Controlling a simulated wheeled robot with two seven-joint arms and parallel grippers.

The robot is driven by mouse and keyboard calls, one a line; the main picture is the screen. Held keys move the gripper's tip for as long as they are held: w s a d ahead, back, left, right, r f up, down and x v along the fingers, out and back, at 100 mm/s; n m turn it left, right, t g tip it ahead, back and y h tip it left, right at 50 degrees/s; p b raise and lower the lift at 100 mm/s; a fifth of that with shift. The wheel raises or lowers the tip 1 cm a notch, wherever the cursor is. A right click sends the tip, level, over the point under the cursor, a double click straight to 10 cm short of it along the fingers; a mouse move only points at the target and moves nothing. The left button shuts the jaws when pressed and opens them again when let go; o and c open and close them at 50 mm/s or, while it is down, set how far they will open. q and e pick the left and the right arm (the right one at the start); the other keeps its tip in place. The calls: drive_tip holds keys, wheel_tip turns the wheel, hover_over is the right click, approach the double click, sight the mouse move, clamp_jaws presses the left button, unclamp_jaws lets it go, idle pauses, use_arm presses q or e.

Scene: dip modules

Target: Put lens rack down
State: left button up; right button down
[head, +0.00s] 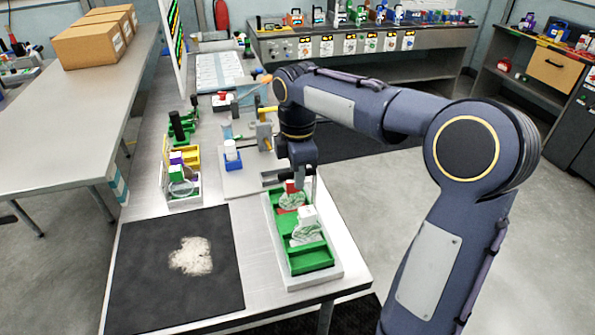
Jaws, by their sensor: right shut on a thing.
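My right gripper (303,179) points down over the far end of a green tray (309,261) on the near right of the bench. It is shut on a small red and white lens rack (291,187), at or just above the tray's far compartment; contact with the floor cannot be told. A round clear lens (292,201) shows at the rack. The fingers partly hide the rack. A white rack with a lens (306,233) stands in the tray's middle compartment. The near compartment looks empty. My left gripper is not in view.
A black mat (140,290) with a pale patch covers the near left of the bench. A white tray of coloured racks (182,190) stands left of the green tray. A grey fixture plate with a blue-based white part (232,155) lies behind it.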

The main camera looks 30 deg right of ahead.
drive_tip(key=shift+f, duration=0.1)
drive_tip(key=shift+f, duration=0.1)
drive_tip(key=c, duration=1.4)
unclamp_jaws()
